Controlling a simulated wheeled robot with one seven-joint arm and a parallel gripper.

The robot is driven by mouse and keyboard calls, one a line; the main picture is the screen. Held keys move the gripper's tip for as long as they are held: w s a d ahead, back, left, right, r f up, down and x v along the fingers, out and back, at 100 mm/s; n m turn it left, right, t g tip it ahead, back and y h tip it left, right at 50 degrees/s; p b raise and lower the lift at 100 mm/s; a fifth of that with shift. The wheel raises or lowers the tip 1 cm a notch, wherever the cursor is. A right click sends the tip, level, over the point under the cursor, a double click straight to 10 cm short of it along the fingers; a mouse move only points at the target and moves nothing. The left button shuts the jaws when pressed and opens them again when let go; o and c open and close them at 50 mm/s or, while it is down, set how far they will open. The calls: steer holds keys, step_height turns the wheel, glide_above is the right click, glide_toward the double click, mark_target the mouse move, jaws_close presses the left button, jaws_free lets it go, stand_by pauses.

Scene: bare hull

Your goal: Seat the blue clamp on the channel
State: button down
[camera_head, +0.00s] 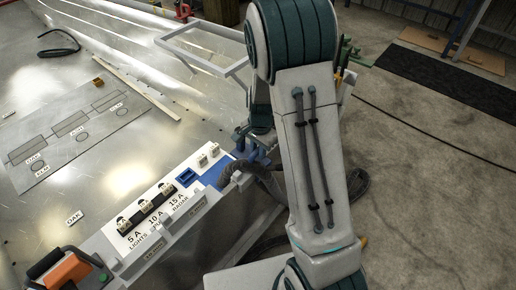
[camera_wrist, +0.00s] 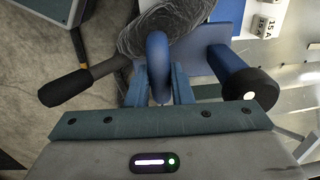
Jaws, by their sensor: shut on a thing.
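In the wrist view, my gripper (camera_wrist: 159,90) is shut on the upright blue arched part of the blue clamp (camera_wrist: 158,60). A dark braided cable bundle (camera_wrist: 165,25) lies just beyond the arch; I cannot tell whether they touch. A blue piece with a black round knob (camera_wrist: 250,92) is at the right; I cannot tell if it joins the arch. In the head view, the blue clamp (camera_head: 257,155) shows partly beside my arm, near the cable bundle (camera_head: 258,174). My gripper is mostly hidden there by my arm. I cannot make out the channel clearly or whether the clamp touches it.
A white fuse panel (camera_head: 150,218) with labelled amp ratings stands at lower left of the clamp. A blue plate (camera_head: 213,172) lies at its far end. An orange-and-black block (camera_head: 68,270) is at the near left. A marked grey sheet (camera_head: 75,130) lies on the metal surface.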

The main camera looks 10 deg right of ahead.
steer(key=shift+s+d, duration=0.35)
steer(key=shift+s, duration=0.05)
stand_by(0.7)
steer(key=c, duration=1.2)
jaws_free()
steer(key=shift+s, duration=0.1)
step_height(320, 180, up, 14)
steer(key=p, duration=0.1)
steer(key=shift+s+d+p, duration=0.25)
steer(key=shift+s+p, duration=0.05)
steer(key=shift+p, duration=0.05)
steer(key=shift+f, duration=0.1)
steer(key=s+a+r+n+t+p, duration=0.1)
steer(key=s+r+n+p, duration=0.6)
steer(key=s+r, duration=0.9)
steer(key=s+n+t, duration=0.1)
steer(key=s+n, duration=0.2)
steer(key=shift+n+p, duration=0.3)
steer(key=shift+p, duration=0.1)
